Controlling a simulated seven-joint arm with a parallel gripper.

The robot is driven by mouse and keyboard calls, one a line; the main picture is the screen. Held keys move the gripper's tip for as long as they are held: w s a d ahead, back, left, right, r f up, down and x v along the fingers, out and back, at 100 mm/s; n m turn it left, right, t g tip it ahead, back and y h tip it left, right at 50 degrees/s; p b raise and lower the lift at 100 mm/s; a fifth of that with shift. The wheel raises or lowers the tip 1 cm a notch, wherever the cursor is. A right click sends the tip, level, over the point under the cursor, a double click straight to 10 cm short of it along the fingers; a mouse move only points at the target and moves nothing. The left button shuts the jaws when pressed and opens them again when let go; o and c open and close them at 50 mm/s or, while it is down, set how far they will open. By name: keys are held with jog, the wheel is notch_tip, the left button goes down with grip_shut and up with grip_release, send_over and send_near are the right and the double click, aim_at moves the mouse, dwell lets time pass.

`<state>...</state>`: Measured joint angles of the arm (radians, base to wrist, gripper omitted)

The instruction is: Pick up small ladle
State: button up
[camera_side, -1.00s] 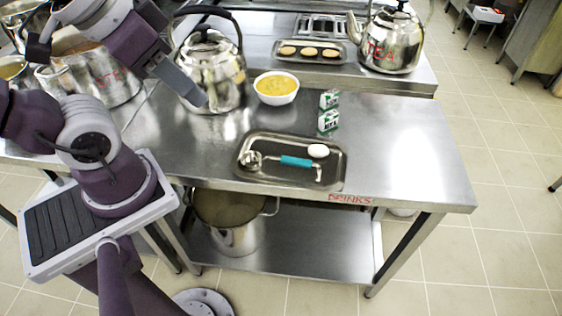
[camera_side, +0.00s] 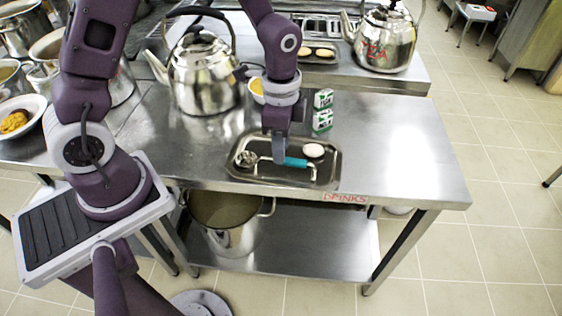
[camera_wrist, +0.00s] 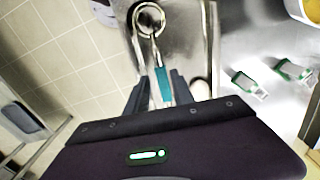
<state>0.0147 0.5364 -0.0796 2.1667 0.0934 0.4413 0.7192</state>
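The small ladle (camera_side: 297,162) has a teal grip, a metal shaft and a small round metal bowl. It lies on a metal tray (camera_side: 338,172) near the front edge of the counter, with its bowl to the left. My gripper (camera_side: 279,160) points down over the tray at the left end of the teal grip. In the wrist view my gripper (camera_wrist: 160,76) is open, with one finger on each side of the ladle's teal grip (camera_wrist: 162,86). Whether either finger touches it I cannot tell.
A white oval item (camera_side: 313,150) lies on the tray beside the grip. A bowl of yellow food (camera_side: 256,88) is partly hidden by my arm. A large kettle (camera_side: 203,75) stands behind left. The counter's right side is clear.

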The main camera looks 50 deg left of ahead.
notch_tip(320, 180, down, 5)
jog(key=shift+r, duration=0.1)
grip_shut()
dwell(1.4)
